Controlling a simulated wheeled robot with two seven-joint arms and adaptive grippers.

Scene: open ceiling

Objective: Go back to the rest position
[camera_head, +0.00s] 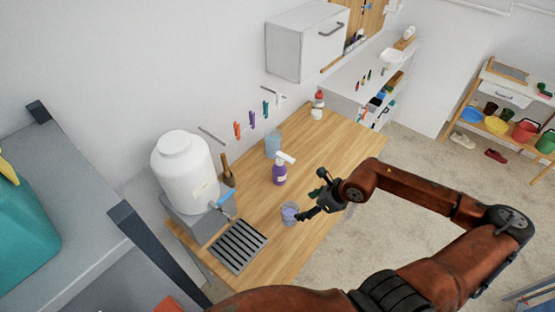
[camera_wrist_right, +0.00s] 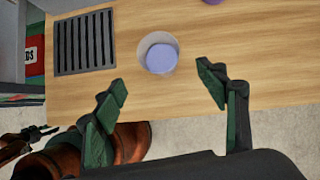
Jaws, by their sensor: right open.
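My right gripper (camera_head: 311,195) is open over the front edge of the wooden counter (camera_head: 335,150). A clear cup with purple contents (camera_head: 289,214) stands upright on the counter near its front edge. In the right wrist view my right gripper (camera_wrist_right: 162,80) has its fingers spread wide with nothing between them. The cup (camera_wrist_right: 160,57) stands beyond the fingertips there, apart from them. My left gripper is outside the head view; a dark claw-like part (camera_wrist_right: 22,142), likely my left gripper, shows at the left of the wrist view, its jaws unclear.
A white dispenser tank (camera_head: 184,168) with a blue tap stands beside a slotted drain grate (camera_head: 239,246). A purple spray bottle (camera_head: 279,174) and a blue container (camera_head: 273,143) stand farther back. Open floor (camera_head: 400,245) lies right of the counter; a shelf with bowls (camera_head: 497,125) stands far right.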

